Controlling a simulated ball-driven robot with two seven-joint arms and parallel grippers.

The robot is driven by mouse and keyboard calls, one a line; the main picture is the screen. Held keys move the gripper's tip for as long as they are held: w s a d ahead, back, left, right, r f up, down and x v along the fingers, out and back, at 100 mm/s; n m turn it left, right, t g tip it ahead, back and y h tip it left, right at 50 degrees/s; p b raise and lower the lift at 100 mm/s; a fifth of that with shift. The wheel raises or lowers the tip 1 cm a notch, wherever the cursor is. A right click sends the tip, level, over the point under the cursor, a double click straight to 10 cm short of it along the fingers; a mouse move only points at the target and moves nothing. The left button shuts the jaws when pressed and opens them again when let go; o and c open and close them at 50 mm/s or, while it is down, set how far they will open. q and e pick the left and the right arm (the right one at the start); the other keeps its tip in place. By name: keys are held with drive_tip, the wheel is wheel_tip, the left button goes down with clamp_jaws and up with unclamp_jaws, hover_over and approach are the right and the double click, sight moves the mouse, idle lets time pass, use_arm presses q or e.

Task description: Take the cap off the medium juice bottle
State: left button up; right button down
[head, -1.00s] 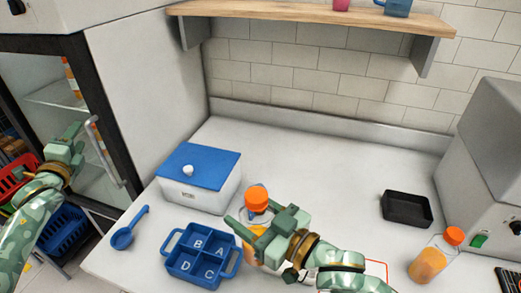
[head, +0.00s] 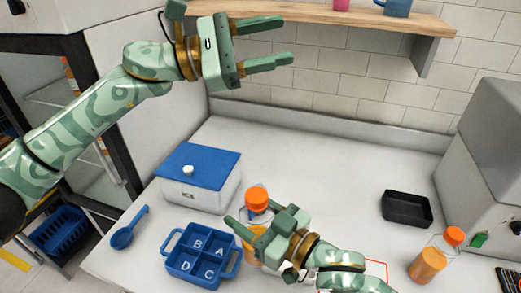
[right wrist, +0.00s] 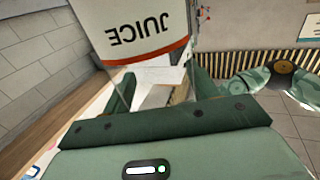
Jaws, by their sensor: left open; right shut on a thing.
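A juice bottle with an orange cap (head: 257,196) stands upright on the counter in the head view. The cap is on it. My right gripper (head: 254,217) is shut on the bottle's body below the cap, hiding part of it. In the right wrist view the bottle's white JUICE label (right wrist: 140,28) shows large beyond the fingers. My left gripper (head: 287,42) is open and empty, raised high above the counter in front of the shelf, well apart from the bottle. A second orange-capped juice bottle (head: 430,262) stands at the right; I cannot tell which is the medium one.
A blue divided tray (head: 170,243) sits just left of the held bottle. A white box with a blue lid (head: 208,162) and a blue scoop (head: 123,238) lie further left. A black tray (head: 407,209) is at the right. The wooden shelf (head: 350,22) overhangs; the counter's middle is clear.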

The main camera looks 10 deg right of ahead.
use_arm(q)
drive_tip(key=s+d+f+m+g+y, duration=0.35)
drive_tip(key=s+d+m+y, duration=0.2)
drive_tip(key=s+m, duration=0.3)
drive_tip(key=m+t+y, duration=0.5)
drive_tip(key=m+y, duration=0.2)
drive_tip(key=y, duration=0.7)
hover_over(261, 195)
wheel_tip(261, 195, down, 10)
drive_tip(key=shift+s+r, duration=0.15)
drive_tip(key=shift+y, duration=0.25)
wheel_tip(261, 195, down, 8)
drive_tip(key=shift+r, duration=0.1)
